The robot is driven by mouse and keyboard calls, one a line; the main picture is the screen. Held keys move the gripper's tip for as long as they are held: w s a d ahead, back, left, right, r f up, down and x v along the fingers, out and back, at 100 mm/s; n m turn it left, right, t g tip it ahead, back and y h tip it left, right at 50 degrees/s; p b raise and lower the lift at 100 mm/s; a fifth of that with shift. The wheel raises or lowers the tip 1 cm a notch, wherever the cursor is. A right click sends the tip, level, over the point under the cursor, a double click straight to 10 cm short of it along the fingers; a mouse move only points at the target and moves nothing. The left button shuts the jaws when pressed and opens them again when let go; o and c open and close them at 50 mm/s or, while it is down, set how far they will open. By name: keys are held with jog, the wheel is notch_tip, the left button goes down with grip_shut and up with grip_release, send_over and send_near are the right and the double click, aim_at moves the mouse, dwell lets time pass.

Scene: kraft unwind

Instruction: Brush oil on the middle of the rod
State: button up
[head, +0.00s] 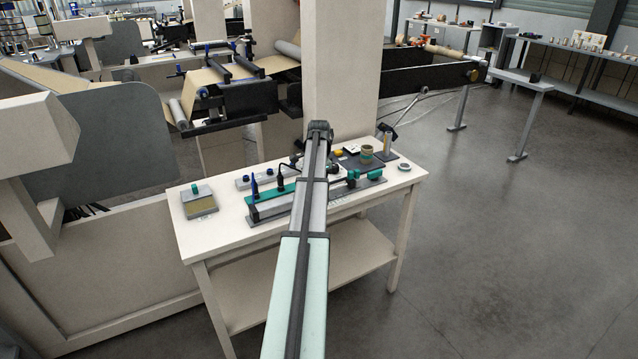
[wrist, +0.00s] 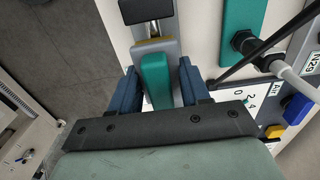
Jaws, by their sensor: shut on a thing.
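My gripper (wrist: 157,78) has its two blue fingers on either side of a teal handle (wrist: 156,82) and is shut on it. The handle joins a grey and yellow piece with a black part beyond it, at the top of the wrist view; I take this to be the brush, but its bristles cannot be made out. A pale grey rod (wrist: 293,79) with a black end collar shows to the right, apart from the fingers. In the head view my arm hides the gripper. A long grey rail fixture (head: 335,194) with teal parts lies across the table; my arm covers its middle.

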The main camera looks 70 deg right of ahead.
aim_at(337, 185)
jog(key=shift+f, duration=0.2)
dwell(0.4)
jog(key=shift+s+d, duration=0.9)
jog(key=shift+d, duration=0.1)
jog(key=shift+s+d, duration=0.85)
jog(key=shift+s, duration=0.05)
jog(key=shift+s+d, duration=0.85)
jog(key=shift+s, duration=0.05)
